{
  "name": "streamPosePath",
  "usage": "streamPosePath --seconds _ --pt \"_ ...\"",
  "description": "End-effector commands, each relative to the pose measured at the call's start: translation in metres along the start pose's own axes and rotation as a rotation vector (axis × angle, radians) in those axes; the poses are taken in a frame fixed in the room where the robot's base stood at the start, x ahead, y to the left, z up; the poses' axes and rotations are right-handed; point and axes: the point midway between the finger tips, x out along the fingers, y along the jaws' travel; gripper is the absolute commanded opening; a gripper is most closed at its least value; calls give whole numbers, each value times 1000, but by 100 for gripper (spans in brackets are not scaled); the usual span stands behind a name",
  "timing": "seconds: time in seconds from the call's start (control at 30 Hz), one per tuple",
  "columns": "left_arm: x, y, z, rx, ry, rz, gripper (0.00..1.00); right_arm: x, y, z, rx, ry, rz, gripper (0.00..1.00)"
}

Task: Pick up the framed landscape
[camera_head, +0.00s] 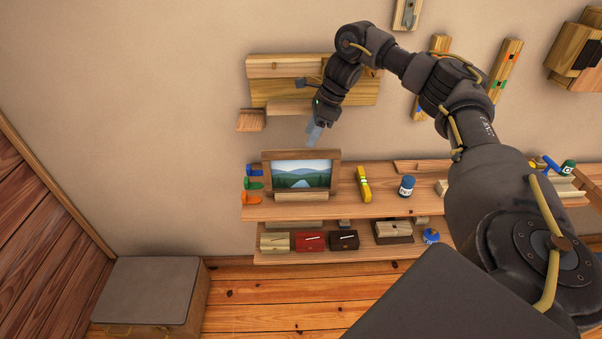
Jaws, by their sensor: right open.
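The framed landscape (301,174) has a brown wooden frame around a picture of hills and water. It stands upright near the left end of the upper wooden shelf, with a small light wooden block at the middle of its lower edge. My right gripper (314,133) is open and empty, pointing down just above the top edge of the frame, right of its middle. In this view its fingertips appear slightly apart from the frame. My left gripper is out of view.
On the upper shelf (385,206), colored clips (253,183) stand left of the frame. A yellow object (364,184) and blue jar (406,186) stand to its right. Several small boxes sit on the lower shelf. A wooden wall rack (275,68) hangs above.

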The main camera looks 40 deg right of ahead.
Motion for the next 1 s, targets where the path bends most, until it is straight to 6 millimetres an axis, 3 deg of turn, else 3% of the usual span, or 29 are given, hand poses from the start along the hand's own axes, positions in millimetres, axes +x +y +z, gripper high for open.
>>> streamPosePath --seconds 0.13,0.43,0.73,1.0 --pt "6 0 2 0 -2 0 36 22 0 -1 0 1 1 49" --pt "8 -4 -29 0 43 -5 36 31 0 -3 3 1 -1 49" --pt "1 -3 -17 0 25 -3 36 69 2 -3 5 2 1 49" --pt "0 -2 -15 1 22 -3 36 78 2 -4 3 1 -2 49"
